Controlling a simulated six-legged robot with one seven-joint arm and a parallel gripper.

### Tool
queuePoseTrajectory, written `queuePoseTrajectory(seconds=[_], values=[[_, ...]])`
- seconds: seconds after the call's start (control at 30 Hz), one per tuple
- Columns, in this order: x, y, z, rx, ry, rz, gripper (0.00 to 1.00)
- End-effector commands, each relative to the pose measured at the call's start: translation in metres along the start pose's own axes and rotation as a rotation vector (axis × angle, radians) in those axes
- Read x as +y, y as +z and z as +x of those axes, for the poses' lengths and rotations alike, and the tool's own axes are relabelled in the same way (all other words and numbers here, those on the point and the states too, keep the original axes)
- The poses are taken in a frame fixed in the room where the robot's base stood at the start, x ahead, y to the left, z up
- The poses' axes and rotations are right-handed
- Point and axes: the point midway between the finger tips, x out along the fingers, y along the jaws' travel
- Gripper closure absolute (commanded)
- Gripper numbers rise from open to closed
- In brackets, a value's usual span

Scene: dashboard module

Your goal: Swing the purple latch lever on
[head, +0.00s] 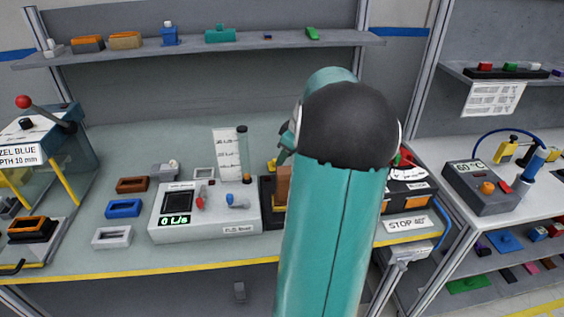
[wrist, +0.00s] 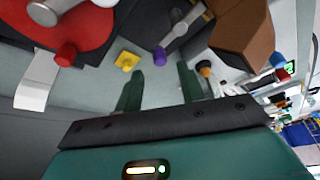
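In the wrist view, the purple latch lever is a grey bar (wrist: 175,40) on a round pivot with a purple knob (wrist: 160,56) at its near end. It lies slanted on a dark panel. My gripper (wrist: 159,80) is open, with its two green fingers apart and nothing between them. The purple knob shows just beyond the fingertips, roughly between them; contact is not visible. In the head view, my teal arm hides the lever and the gripper.
A brown block (wrist: 240,35) stands right of the lever; a yellow piece (wrist: 127,61) and a red disc (wrist: 75,25) are left. In the head view, a white 0 L/s device (head: 205,213) stands left of my arm, and a 60 °C box (head: 485,187) right.

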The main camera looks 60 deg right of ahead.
Motion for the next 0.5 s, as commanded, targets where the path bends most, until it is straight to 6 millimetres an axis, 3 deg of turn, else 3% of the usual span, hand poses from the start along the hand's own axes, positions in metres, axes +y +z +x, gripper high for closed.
queuePoseTrajectory(seconds=[0.1,0.3,0.5], values=[[0.001,-0.001,-0.030,0.002,0.006,0.000,0.61],[0.000,0.000,-0.070,0.001,0.004,0.000,0.61],[0.000,0.000,-0.093,0.001,0.002,0.001,0.61]])
